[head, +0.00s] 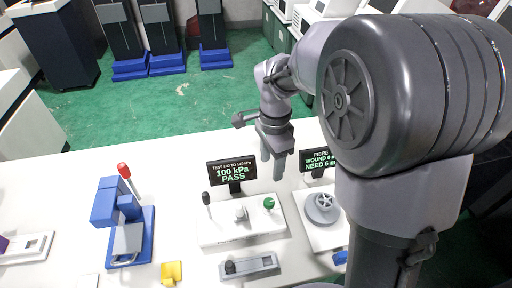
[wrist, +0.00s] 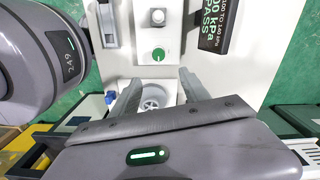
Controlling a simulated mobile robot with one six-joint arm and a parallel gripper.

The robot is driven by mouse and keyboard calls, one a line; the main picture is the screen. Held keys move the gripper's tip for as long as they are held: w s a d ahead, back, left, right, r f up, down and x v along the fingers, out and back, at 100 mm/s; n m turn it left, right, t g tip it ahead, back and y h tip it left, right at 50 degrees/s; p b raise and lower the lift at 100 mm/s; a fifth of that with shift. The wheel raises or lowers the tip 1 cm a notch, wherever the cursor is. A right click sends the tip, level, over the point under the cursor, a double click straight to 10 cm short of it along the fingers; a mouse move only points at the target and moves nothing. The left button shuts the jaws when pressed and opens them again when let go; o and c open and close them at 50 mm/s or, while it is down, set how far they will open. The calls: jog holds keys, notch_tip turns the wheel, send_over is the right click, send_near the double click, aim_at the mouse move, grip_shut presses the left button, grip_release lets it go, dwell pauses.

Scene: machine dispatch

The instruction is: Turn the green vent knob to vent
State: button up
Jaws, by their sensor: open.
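The green vent knob (head: 268,204) sits at the right end of a white panel block (head: 225,238) on the table. In the wrist view the green knob (wrist: 158,54) has a pale pointer mark and lies just beyond the fingertips. My gripper (head: 272,168) is open and empty, above and behind the panel, fingers pointing down. In the wrist view my gripper (wrist: 159,80) shows both fingers apart, with no contact on the knob. A black screen (head: 232,173) behind the panel reads 100 kPa PASS.
The panel also carries a grey knob (head: 240,213) and a black-tipped lever (head: 206,199). To the right stands a winding unit with a grey spool (head: 322,207) and its own screen (head: 316,161). A grey fixture (head: 249,265) lies in front. A blue press (head: 128,228) stands left.

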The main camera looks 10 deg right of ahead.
aim_at(269, 201)
jog(key=f+b, duration=0.2)
jog(key=f, duration=0.3)
jog(key=f+b, duration=0.2)
jog(key=f, duration=0.4)
jog(key=f+b, duration=0.1)
jog(key=f, duration=0.5)
jog(key=shift+s+b, duration=0.25)
jog(key=shift+b, duration=0.15)
jog(key=shift+c, duration=0.2)
grip_shut()
